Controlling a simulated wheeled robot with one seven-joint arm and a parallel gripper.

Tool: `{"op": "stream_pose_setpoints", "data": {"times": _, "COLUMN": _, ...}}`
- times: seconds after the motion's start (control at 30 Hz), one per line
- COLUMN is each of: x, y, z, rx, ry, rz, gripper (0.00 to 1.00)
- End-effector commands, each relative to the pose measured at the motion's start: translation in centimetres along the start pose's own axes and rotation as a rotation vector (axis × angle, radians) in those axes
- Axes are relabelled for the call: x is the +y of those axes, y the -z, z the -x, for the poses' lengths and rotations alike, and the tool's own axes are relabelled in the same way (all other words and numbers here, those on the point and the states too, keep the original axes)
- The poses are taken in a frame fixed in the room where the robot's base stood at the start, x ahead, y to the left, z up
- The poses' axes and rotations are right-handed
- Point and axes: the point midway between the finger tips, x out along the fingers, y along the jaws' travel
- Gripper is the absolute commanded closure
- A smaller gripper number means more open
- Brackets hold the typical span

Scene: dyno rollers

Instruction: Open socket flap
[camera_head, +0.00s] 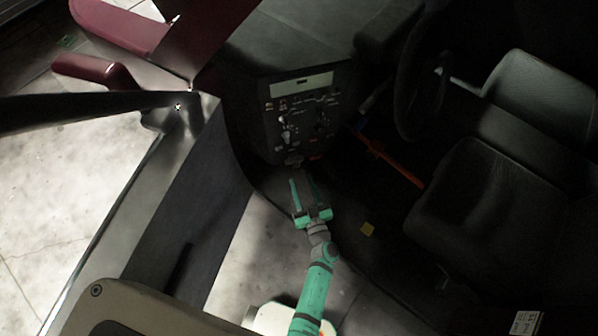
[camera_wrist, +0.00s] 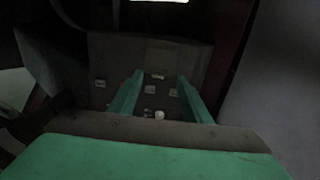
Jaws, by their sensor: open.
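A dark vehicle console panel (camera_head: 300,118) with several knobs and small controls stands in the upper middle of the head view. At its lower edge is a small grey part (camera_head: 294,160), perhaps the socket flap; it is too dark to tell. My gripper (camera_head: 302,181) is open and empty just below this edge, fingers pointing up toward it. In the wrist view my gripper (camera_wrist: 160,77) shows two green fingers apart, with a dark panel (camera_wrist: 115,60) beyond. Several small pale parts, including a pale tab (camera_wrist: 158,77), lie on or near it. I see no contact.
A steering wheel (camera_head: 420,80) and black seats (camera_head: 475,195) are to the right. An orange-red lever (camera_head: 390,160) slants between console and seat. The open door (camera_head: 190,215) is on the left.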

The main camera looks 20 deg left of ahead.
Motion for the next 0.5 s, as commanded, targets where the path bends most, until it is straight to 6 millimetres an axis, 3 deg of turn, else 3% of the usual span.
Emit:
{"op": "stream_pose_setpoints", "data": {"times": 0.2, "x": 0.1, "y": 0.0, "z": -3.5, "rx": 0.001, "ry": -0.001, "rz": 0.0, "gripper": 0.56}}
{"op": "stream_pose_setpoints", "data": {"times": 0.5, "x": 0.1, "y": -0.1, "z": -5.3, "rx": -0.001, "ry": -0.002, "rz": 0.0, "gripper": 0.56}}
